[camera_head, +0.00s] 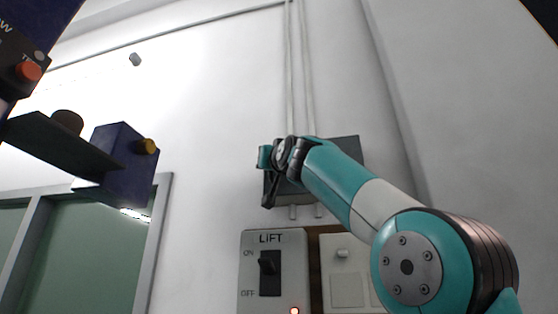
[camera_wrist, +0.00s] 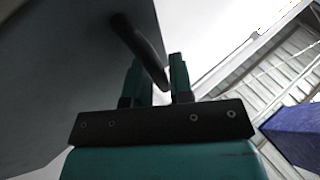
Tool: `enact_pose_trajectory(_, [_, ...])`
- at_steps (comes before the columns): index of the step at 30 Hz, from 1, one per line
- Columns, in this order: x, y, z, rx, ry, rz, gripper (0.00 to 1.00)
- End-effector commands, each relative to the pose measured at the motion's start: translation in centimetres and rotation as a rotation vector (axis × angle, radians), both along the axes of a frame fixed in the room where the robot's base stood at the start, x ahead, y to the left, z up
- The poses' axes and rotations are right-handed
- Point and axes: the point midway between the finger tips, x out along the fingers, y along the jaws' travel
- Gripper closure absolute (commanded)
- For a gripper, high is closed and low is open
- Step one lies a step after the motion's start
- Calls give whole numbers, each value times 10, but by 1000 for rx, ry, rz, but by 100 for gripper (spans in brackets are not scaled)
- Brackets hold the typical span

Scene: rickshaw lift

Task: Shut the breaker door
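The grey breaker box (camera_head: 346,149) is on the white wall, mostly behind my arm in the head view. In the wrist view a large dark grey panel, seemingly the breaker door (camera_wrist: 60,80), fills the left side. A dark bar-like handle (camera_wrist: 140,50) stands out from it and slants down between my fingers. My gripper (camera_head: 266,172) is at the left side of the box. Its two teal fingers (camera_wrist: 160,75) stand a small gap apart around the handle's lower end. Whether they touch it is unclear. The door's angle is hidden in the head view.
Below the box is a LIFT switch panel (camera_head: 273,270) with a small red light, beside a pale socket panel (camera_head: 348,288). Conduits (camera_head: 298,70) run up the wall. A blue part with a yellow knob (camera_head: 125,165) hangs at left. A green-paned window (camera_head: 85,250) is at lower left.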

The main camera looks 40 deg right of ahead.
Motion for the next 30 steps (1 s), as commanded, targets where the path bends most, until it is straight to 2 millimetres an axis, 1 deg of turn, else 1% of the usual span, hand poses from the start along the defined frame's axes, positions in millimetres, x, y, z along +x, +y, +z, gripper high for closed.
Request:
enact_pose_trajectory(1, [-6, 3, -7, 1, 0, 0, 78])
enact_pose_trajectory(5, [-27, 13, -19, -1, -4, 4, 78])
enact_pose_trajectory(15, [-99, 49, -50, -1, -5, 15, 78])
enact_pose_trajectory(17, [-106, 53, -50, -2, -6, 13, 78])
enact_pose_trajectory(21, [-121, 60, -57, -2, -4, 14, 78])
enact_pose_trajectory(30, [-138, 67, -61, -4, -11, 10, 78])
